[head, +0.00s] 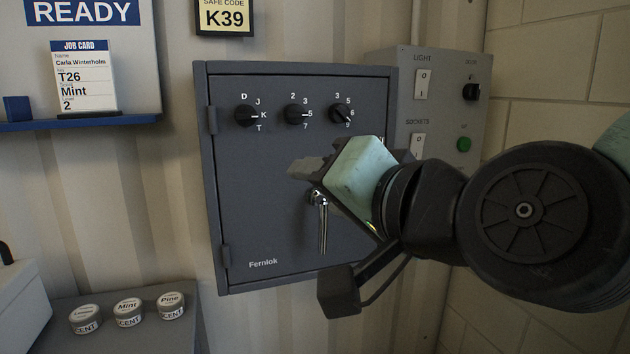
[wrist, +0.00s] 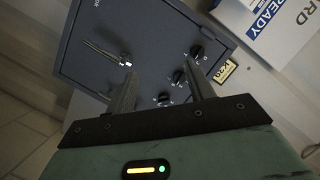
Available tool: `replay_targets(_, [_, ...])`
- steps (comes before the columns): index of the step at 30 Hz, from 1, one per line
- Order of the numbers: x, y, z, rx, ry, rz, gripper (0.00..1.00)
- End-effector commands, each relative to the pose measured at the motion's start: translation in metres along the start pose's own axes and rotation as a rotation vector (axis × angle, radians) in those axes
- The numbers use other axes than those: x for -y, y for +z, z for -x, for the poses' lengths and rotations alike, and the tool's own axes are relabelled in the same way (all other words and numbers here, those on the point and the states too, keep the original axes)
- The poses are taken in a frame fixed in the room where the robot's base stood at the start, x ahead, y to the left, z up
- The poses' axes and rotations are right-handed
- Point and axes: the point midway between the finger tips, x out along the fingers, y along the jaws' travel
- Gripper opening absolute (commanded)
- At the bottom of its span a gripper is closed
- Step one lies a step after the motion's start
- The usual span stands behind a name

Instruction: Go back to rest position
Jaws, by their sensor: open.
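My gripper (head: 300,170) is in front of the grey wall safe (head: 235,215) in the head view, near its handle. In the wrist view my gripper (wrist: 166,92) shows two fingers spread apart with nothing between them. The safe door is shut. Its silver lever handle (head: 321,222) hangs down in the head view, and it also shows in the wrist view (wrist: 105,52). Three black dials (head: 297,115) sit along the top of the door. I cannot tell from the views whether a finger touches the door.
A switch box (head: 440,85) stands right of the safe, beside a block wall. A blue shelf (head: 65,124) with a job card (head: 83,78) is at the left. A yellow code sign (head: 224,15) hangs above. Several scent tins (head: 127,310) stand on a lower surface (head: 150,340).

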Motion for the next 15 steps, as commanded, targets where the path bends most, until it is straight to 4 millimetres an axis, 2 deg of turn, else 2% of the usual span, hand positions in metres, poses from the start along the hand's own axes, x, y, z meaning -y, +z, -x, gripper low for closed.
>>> replay_targets(1, [-0.015,0.024,-0.003,0.115,0.034,0.073,0.53])
replay_targets(3, [-0.038,0.059,-0.001,0.292,0.082,0.189,0.53])
replay_targets(7, [-0.09,0.114,0.022,0.629,0.179,0.398,0.53])
replay_targets(10, [-0.132,0.141,0.053,0.877,0.255,0.541,0.53])
replay_targets(12, [-0.157,0.15,0.075,1.027,0.304,0.622,0.53])
replay_targets(15, [-0.183,0.155,0.103,1.196,0.359,0.707,0.53])
